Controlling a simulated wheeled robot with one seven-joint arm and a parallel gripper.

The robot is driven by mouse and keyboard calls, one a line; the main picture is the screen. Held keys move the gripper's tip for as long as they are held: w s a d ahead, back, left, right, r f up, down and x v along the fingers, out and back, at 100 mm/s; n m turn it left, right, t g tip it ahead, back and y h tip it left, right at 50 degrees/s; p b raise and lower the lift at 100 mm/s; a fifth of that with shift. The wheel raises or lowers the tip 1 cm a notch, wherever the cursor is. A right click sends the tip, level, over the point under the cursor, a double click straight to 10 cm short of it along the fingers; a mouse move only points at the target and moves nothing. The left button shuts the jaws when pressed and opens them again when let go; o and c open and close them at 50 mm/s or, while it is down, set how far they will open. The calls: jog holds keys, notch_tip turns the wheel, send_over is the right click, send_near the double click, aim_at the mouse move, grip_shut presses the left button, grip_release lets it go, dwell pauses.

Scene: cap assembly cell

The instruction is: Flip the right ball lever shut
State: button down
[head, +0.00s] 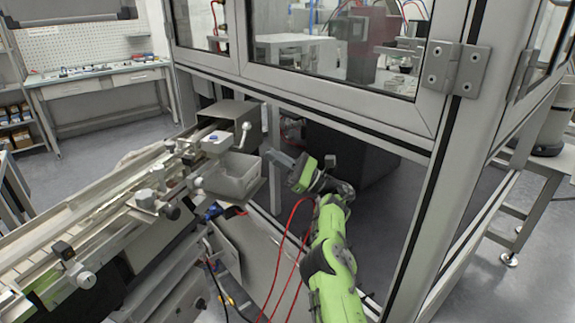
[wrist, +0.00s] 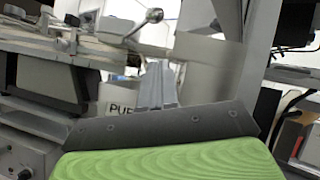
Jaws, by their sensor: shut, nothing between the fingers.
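The right ball lever (head: 245,132) stands up from the grey block near the right end of the rail machine, its pale ball at the top. In the wrist view the ball lever (wrist: 148,19) slants up to the right, beyond my fingers. My gripper (head: 271,154) is to the right of the lever and lower in the picture, beside the grey bin. It is apart from the lever. In the wrist view my gripper (wrist: 157,72) is shut with nothing in it. A second, smaller ball knob (head: 198,182) is farther left on the machine.
An open grey bin (head: 236,187) hangs at the machine's end, below the lever. A framed glass enclosure (head: 330,75) rises behind my arm, its corner post (head: 428,205) to the right. Red cables (head: 287,240) hang beside my arm. A workbench (head: 100,85) stands far left.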

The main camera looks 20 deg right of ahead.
jog(key=a+r, duration=0.3)
jog(key=r, duration=0.2)
jog(key=shift+w+a+r+b, duration=0.15)
jog(key=shift+w+a+b, duration=0.1)
jog(key=shift+a+b, duration=0.15)
